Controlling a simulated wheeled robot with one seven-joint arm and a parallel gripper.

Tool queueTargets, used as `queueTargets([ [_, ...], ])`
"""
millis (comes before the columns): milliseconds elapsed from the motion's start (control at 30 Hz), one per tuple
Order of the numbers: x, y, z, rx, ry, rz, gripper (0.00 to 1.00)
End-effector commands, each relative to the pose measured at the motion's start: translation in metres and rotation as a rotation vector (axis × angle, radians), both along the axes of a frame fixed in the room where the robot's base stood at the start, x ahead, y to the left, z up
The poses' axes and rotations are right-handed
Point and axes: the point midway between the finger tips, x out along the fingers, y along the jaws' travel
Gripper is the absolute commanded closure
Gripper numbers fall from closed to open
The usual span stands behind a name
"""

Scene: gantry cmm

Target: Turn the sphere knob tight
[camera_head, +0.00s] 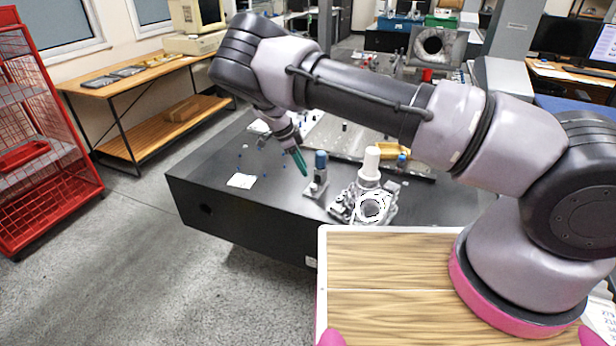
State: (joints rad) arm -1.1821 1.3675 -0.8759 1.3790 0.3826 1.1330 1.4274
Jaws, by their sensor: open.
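My gripper (300,161), with teal fingers, points down above the dark table of the measuring machine. It is open, and nothing shows between its fingers. Just right of it stands a small grey stand (316,188) with a blue upright top (321,158). The fingers appear close to the stand but apart from it. I cannot tell for sure which part is the sphere knob; no clear sphere shows at this size. A metal casting (345,207) sits right of the stand, with a white cylinder (371,163) rising behind its round opening.
The dark table (240,215) has a white paper (241,181) and several small blue dots at its left. A yellow object (386,150) lies behind the white cylinder. A red wire rack (45,130) and a wooden bench (140,75) stand left. Grey floor there is clear.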

Motion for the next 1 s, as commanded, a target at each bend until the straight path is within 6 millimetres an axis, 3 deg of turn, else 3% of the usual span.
queueTargets([
  [200,-0.001,0.009,0.022,0.0,0.001,0.0,0.56],
  [567,-0.001,0.009,0.025,0.001,0.001,-0.001,0.56],
  [667,0.002,0.004,0.035,0.02,0.01,-0.006,0.56],
  [767,0.009,-0.008,0.059,0.069,0.035,-0.01,0.56],
  [1000,0.017,-0.062,0.154,0.267,0.106,0.032,0.56],
])
